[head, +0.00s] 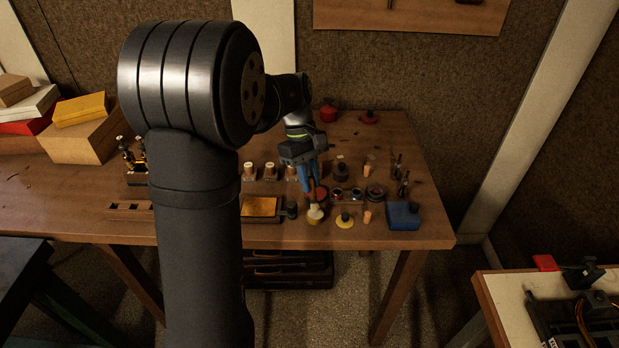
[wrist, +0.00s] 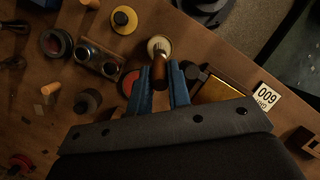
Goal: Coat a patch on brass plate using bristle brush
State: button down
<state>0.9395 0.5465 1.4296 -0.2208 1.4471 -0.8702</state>
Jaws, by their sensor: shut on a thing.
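My gripper (head: 312,190) has blue fingers pointing down over the front middle of the bench. In the wrist view, the fingers (wrist: 160,73) are shut on the brown handle of the brush (wrist: 160,70). A pale metal-looking part shows at the handle's far end. A small cream pot (head: 315,214) lies just below the fingers, and its round cream top (wrist: 155,43) shows behind the brush end. I cannot tell whether the brush touches it; the bristles are not clear. The yellow brass plate (head: 260,207) lies to the left, and partly shows in the wrist view (wrist: 220,91).
A red-topped tin (wrist: 127,83) is beside the fingers. A yellow disc with a dark knob (head: 345,221), a pair of small jars (wrist: 97,59) and a blue box (head: 404,216) stand to the right. The bench's front edge is close.

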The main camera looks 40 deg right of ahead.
jog(key=shift+f, duration=0.7)
dwell(1.2)
jog(key=shift+r, duration=0.1)
jog(key=shift+r, duration=3.5)
